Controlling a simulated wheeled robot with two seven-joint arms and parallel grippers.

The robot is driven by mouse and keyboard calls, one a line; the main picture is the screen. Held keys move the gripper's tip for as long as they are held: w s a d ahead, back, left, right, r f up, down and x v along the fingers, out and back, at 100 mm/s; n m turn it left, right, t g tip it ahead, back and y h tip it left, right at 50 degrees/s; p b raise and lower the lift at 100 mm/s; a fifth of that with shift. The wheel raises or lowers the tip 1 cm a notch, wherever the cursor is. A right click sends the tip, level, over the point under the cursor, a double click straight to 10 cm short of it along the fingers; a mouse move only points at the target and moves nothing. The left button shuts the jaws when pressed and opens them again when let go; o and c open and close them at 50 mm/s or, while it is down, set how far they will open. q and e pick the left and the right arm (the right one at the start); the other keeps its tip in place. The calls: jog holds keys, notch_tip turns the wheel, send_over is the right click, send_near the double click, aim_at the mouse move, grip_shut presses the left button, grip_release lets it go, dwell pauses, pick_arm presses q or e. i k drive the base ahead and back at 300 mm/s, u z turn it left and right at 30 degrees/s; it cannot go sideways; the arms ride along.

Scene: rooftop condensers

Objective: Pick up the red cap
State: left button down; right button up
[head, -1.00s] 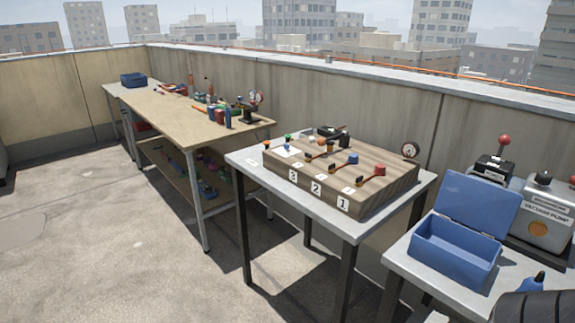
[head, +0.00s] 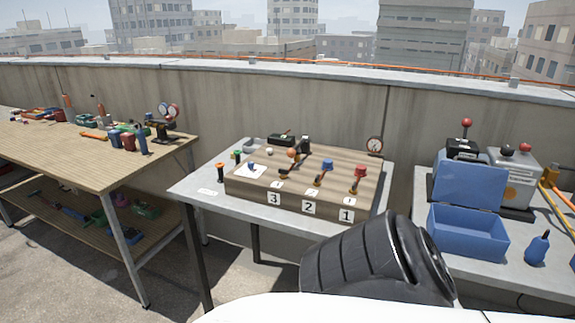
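A small red cap (head: 360,171) sits on a brass-coloured fitting at the right of a wooden block (head: 250,187), behind label 1. A blue cap (head: 327,165) is on a similar fitting behind label 2. An orange ball-like part (head: 292,153) is on the fitting behind label 3. The block stands on a grey table (head: 205,190). A black ribbed part of my arm is in front of the table's right side and hides some of its front edge. Neither gripper shows.
A wooden workbench (head: 75,165) with tools is at left. At right, a grey table holds an open blue box (head: 467,232), a blue bottle (head: 537,248) and a vacuum pump (head: 517,182). A gauge (head: 374,145) stands behind the block. A concrete wall (head: 240,105) closes off the back.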

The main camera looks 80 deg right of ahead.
aim_at(361, 170)
jog(key=i, duration=0.4)
jog(key=z, duration=0.95)
